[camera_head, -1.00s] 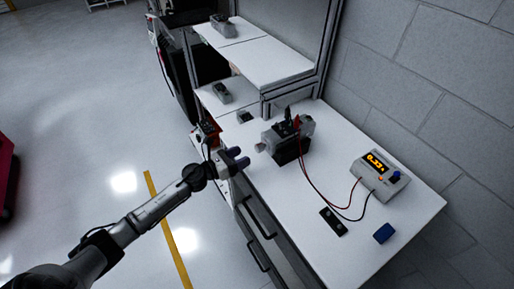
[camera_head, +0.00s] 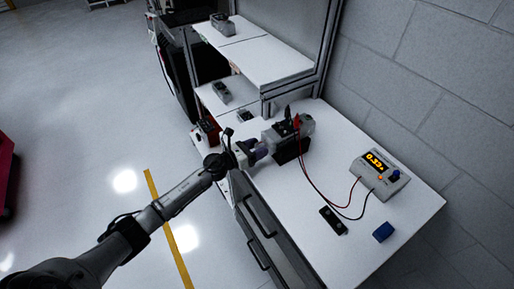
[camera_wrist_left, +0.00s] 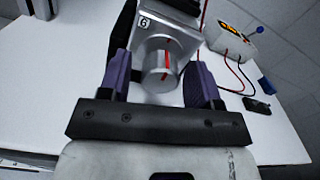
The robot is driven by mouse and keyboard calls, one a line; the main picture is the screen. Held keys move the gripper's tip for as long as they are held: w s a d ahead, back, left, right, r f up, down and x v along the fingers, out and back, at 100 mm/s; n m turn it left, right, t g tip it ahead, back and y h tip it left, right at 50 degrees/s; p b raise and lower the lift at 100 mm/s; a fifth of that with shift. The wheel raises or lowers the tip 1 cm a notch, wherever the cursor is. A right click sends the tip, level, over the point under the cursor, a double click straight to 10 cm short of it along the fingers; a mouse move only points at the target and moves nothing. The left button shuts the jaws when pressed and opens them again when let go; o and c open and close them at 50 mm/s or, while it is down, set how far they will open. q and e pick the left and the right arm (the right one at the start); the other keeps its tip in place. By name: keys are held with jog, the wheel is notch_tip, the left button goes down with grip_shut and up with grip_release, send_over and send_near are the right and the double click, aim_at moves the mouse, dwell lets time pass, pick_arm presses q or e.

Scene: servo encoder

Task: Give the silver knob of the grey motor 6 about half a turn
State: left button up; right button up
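The grey motor (camera_head: 288,138) stands on the white bench on a dark block, with its shaft end facing my left arm. In the left wrist view its front face (camera_wrist_left: 152,50) carries a "6" label. The silver knob (camera_wrist_left: 160,74) sticks out from that face and has a red line running up from it. My left gripper (camera_head: 257,153) is at the knob end of the motor. In the left wrist view its purple fingers (camera_wrist_left: 160,82) stand open on either side of the knob, with a gap visible on both sides. My right gripper is not in view.
A meter (camera_head: 380,174) with an orange display stands at the right, joined to the motor by red and black leads. A dark remote-like box (camera_head: 333,221) and a blue block (camera_head: 383,232) lie at the front. Shelves (camera_head: 262,60) rise behind.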

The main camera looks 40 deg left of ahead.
pick_arm(q)
jog(key=c, duration=0.8)
jog(key=shift+c, duration=0.2)
jog(key=shift+n, duration=0.3)
jog(key=n+p, duration=0.1)
jog(key=n, duration=0.3)
jog(key=shift+r+n+p, duration=0.1)
jog(key=shift+n+p, duration=0.2)
jog(key=shift+p, duration=0.1)
jog(key=n+p, duration=0.1)
jog(key=n, duration=0.3)
jog(key=shift+n+p, duration=0.3)
jog(key=shift+p, duration=0.05)
jog(key=n+p, duration=0.2)
jog(key=n, duration=0.3)
jog(key=shift+n+p, duration=0.9)
jog(key=shift+n, duration=1.5)
